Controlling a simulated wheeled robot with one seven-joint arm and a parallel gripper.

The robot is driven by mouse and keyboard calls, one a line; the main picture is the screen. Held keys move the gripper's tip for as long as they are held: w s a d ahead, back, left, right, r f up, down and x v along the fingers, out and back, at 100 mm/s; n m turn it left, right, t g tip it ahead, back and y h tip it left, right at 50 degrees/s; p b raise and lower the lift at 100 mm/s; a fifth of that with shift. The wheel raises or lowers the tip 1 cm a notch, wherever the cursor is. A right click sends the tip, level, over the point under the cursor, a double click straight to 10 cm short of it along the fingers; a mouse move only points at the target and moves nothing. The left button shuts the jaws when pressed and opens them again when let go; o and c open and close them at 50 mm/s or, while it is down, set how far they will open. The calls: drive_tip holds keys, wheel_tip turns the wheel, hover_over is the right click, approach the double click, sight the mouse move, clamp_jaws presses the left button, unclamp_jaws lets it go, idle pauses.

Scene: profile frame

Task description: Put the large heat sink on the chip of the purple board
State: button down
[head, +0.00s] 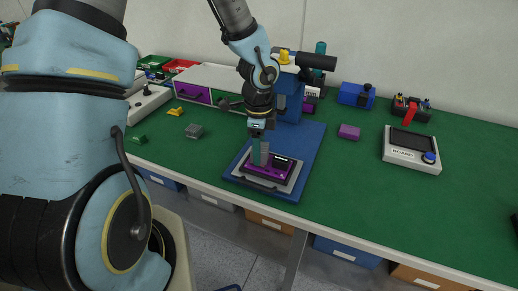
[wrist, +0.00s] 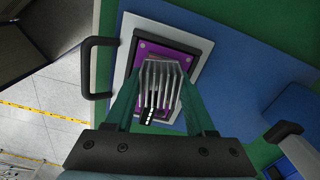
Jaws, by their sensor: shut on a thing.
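The large heat sink (wrist: 162,82), grey with upright fins, is between the fingers of my gripper (wrist: 160,100) in the wrist view. In the head view my gripper (head: 260,146) is shut on it, directly over the purple board (head: 258,171). The purple board also shows in the wrist view (wrist: 148,50), lying in a grey holder with a black handle. A black part (head: 281,161) stands on the board beside the heat sink. The chip is hidden under the heat sink, and I cannot tell whether the two touch.
The holder (head: 243,178) rests on a blue base plate (head: 307,150) with a blue stand behind it. A small grey block (head: 194,130) and a yellow part (head: 175,111) lie left. A purple block (head: 349,131) and a grey device (head: 411,150) are right. Green mat between is clear.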

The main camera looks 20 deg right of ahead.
drive_tip(key=shift+f, duration=0.3)
drive_tip(key=shift+c, duration=0.8)
unclamp_jaws()
wheel_tip(320, 180, up, 11)
drive_tip(key=shift+f, duration=0.1)
